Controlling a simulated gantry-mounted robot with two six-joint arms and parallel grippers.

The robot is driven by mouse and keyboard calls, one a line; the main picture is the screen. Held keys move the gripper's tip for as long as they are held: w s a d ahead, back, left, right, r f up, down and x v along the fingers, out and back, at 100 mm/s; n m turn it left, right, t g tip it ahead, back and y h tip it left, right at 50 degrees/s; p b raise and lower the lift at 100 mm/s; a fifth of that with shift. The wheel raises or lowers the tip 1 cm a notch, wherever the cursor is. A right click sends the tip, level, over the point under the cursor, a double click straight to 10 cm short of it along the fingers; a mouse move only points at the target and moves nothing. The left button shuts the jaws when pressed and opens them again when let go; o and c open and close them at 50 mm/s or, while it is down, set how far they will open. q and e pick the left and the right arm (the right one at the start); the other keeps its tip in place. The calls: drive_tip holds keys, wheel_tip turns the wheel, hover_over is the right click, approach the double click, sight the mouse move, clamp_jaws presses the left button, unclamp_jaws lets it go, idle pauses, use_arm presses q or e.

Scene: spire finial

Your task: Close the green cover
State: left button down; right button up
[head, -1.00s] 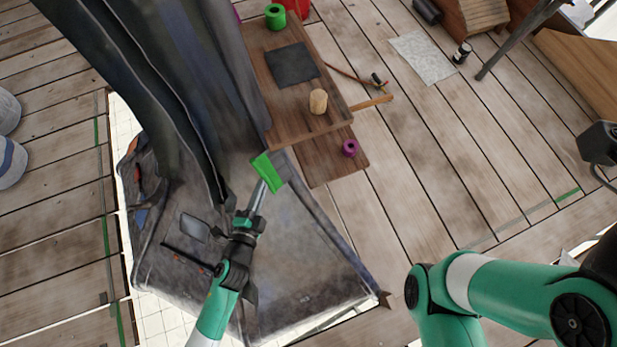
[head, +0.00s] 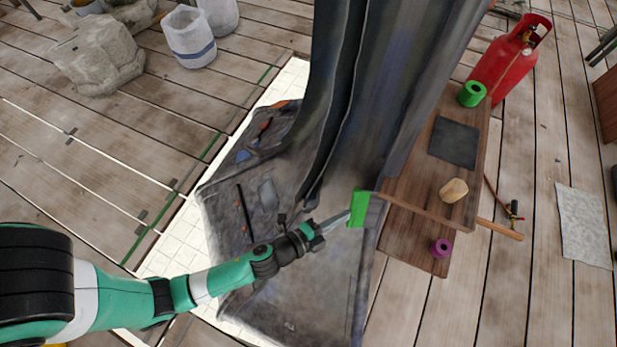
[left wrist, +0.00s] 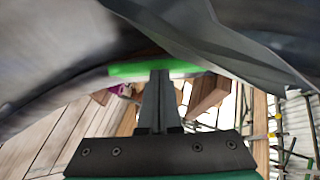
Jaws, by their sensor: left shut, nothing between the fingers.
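The green cover (head: 358,208) is a small bright green flap at the edge of the dark draped cloth, beside the near left corner of the wooden tray. It also shows in the left wrist view (left wrist: 128,70) as a green strip across the fingertips. My left gripper (head: 348,216) is shut and empty, with its tip at the cover's left side. They look to be touching, but I cannot tell for sure. In the left wrist view the shut fingers (left wrist: 159,76) point at the strip. My right gripper is in neither current view.
Dark cloth hangs over the left gripper's work area. A wooden tray (head: 400,204) holds a dark square sheet (head: 454,143), a green roll (head: 472,94) and a tan block (head: 454,190). A purple ring (head: 440,248) lies in front. A red gas cylinder (head: 510,60) stands behind.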

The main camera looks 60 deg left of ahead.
use_arm(q)
drive_tip(key=s+a+f+p, duration=0.2)
drive_tip(key=s+a+p, duration=0.3)
drive_tip(key=a+p, duration=0.2)
drive_tip(key=shift+s+a+p, duration=0.3)
drive_tip(key=shift+s+p, duration=0.1)
drive_tip(key=shift+p, duration=0.05)
